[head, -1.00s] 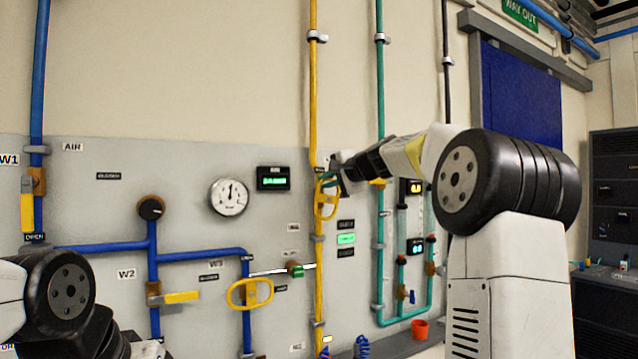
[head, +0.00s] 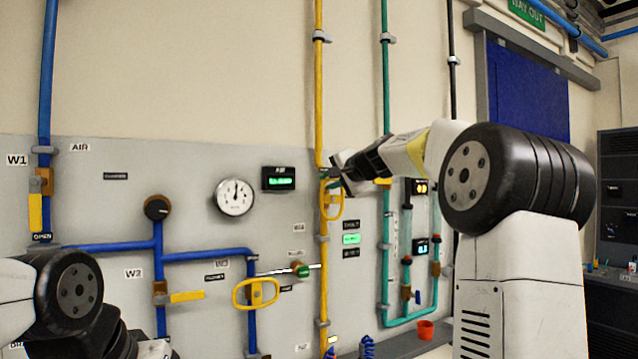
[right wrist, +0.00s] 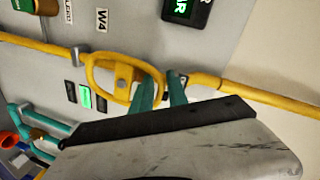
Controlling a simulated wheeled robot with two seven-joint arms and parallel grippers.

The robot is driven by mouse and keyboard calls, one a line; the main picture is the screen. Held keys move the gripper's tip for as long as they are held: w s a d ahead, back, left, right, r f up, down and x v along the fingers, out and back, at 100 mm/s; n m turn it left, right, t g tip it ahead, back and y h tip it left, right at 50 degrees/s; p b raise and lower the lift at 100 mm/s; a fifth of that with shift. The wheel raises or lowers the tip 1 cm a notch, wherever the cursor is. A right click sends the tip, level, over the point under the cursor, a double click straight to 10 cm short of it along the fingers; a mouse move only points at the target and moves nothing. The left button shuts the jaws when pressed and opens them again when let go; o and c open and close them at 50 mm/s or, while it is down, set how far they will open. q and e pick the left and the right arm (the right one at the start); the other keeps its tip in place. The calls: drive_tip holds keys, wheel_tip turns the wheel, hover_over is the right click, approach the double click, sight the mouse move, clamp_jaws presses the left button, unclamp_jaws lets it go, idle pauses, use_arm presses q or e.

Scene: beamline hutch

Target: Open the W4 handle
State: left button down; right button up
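The W4 handle (head: 332,203) is a yellow oval ring on the vertical yellow pipe, beside the W4 label. It also shows in the right wrist view (right wrist: 92,62), lying along the pipe. My right gripper (head: 330,180) is at the upper end of the ring. In the right wrist view its two teal fingers (right wrist: 161,90) stand apart with a gap between them, near the ring's end by the pipe. I cannot tell whether they touch the ring. My left arm shows at the lower left, but its gripper is out of view.
Another yellow oval handle (head: 256,293) sits on the blue pipe to the left. A green-knobbed valve (head: 300,270) is between them. Teal pipes (head: 387,150) run close to the right of the yellow pipe. A round gauge (head: 235,197) is on the grey panel.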

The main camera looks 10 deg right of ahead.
drive_tip(key=shift+o, duration=0.9)
drive_tip(key=shift+d+r, duration=0.1)
drive_tip(key=shift+d, duration=0.05)
drive_tip(key=v, duration=0.7)
drive_tip(key=shift+s, duration=0.4)
